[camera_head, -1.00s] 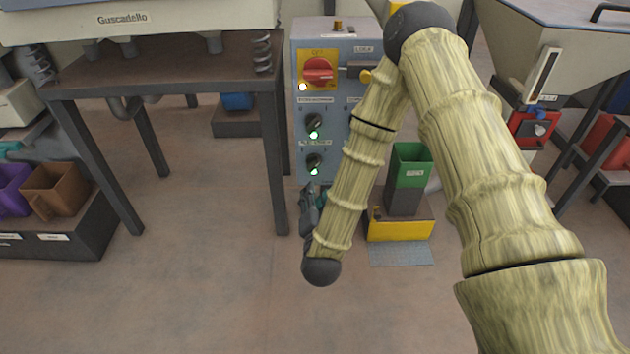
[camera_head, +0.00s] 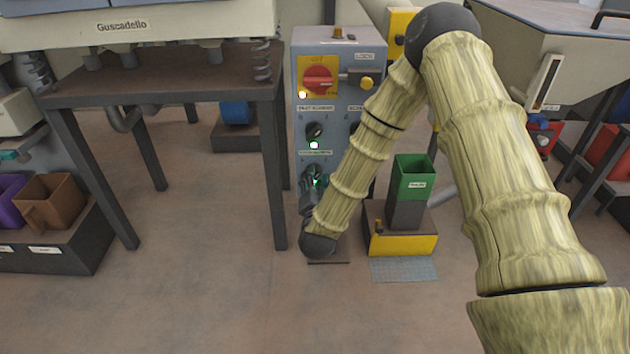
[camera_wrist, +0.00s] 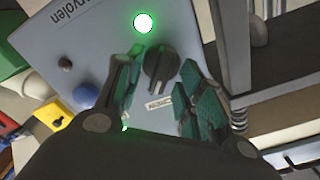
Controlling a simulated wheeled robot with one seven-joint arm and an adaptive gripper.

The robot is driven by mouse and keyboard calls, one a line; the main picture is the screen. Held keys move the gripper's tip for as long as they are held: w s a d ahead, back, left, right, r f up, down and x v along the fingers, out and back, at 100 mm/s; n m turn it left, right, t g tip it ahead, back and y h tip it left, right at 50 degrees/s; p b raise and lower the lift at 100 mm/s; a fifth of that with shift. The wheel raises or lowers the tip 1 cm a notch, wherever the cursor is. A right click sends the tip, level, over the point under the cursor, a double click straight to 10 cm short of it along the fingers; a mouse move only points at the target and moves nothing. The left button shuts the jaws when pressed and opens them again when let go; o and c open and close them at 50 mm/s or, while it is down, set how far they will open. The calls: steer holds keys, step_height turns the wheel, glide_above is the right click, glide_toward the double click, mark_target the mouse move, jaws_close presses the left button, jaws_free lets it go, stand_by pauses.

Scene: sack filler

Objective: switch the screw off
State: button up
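The grey control cabinet (camera_head: 345,85) has a column of black rotary knobs on its front. The upper knob (camera_head: 314,130) has a lit lamp below it. My gripper (camera_head: 314,182) is at the lower knob and mostly hides it in the head view. In the wrist view, the black knob (camera_wrist: 160,66) stands between the two fingers of my gripper (camera_wrist: 164,62), with gaps visible beside it. A green lamp (camera_wrist: 145,23) next to this knob is lit. The small label beside the knob is too blurred to read surely.
A red rotary switch (camera_head: 318,79) on a yellow plate sits higher on the cabinet. A dark table (camera_head: 165,80) stands close on the left. A green bin (camera_head: 412,180) on a yellow-fronted base stands right of the cabinet. Floor in front is open.

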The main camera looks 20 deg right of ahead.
steer(key=shift+w+d, duration=0.15)
steer(key=shift+w, duration=0.3)
jaws_close()
